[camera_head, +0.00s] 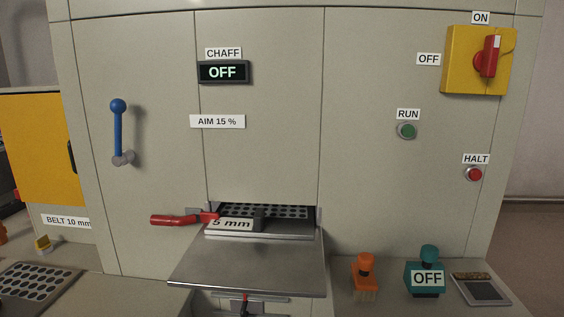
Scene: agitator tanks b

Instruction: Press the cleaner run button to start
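The green run button (407,131) is set in a metal ring on the right part of the machine front, under a label reading RUN (408,114). The cleaner (265,120) is a large grey-beige panelled cabinet. Its small display (222,72), labelled CHAFF, reads OFF. A red halt button (474,174) sits lower right of the run button, under a HALT label. Neither of my grippers shows in the head view, and nothing covers the run button.
A yellow switch box (460,60) with a red rotary handle (488,60) is at upper right. A blue lever (119,130) stands at left. A metal tray (250,268) juts out below a slot holding a 5 mm screen (232,224). An orange tool (364,275) and a teal item (428,260) stand lower right.

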